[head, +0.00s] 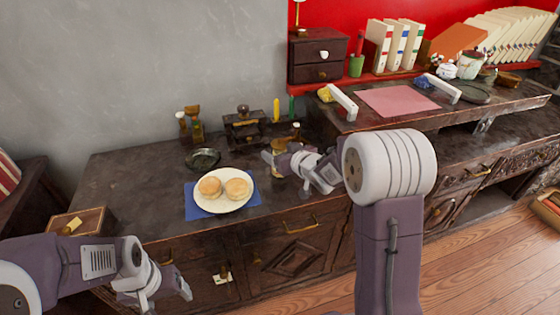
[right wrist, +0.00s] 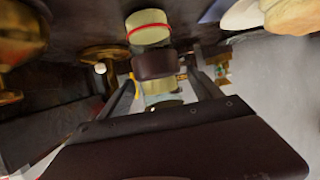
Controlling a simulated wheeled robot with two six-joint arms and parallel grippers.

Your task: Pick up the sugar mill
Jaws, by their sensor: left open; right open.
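In the right wrist view, a small mill-like item with a cream, red-banded part (right wrist: 149,28), a dark collar (right wrist: 155,64) and a pale body (right wrist: 160,88) shows in line with the gap between my right fingers. I take it for the sugar mill, but no label is readable. My right gripper (right wrist: 158,95) is open around or just short of it; contact cannot be told. In the head view my right gripper (head: 270,160) is low over the counter, right of the plate, hiding what is there. My left gripper (head: 182,285) is open and empty, in front of the counter.
A white plate (head: 222,206) with two buns lies on a blue mat (head: 190,208). A dark bowl (head: 203,159), bottles (head: 196,130), a wooden grinder (head: 243,130) and a brass piece (head: 284,143) stand behind. A wooden box (head: 78,225) is at left.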

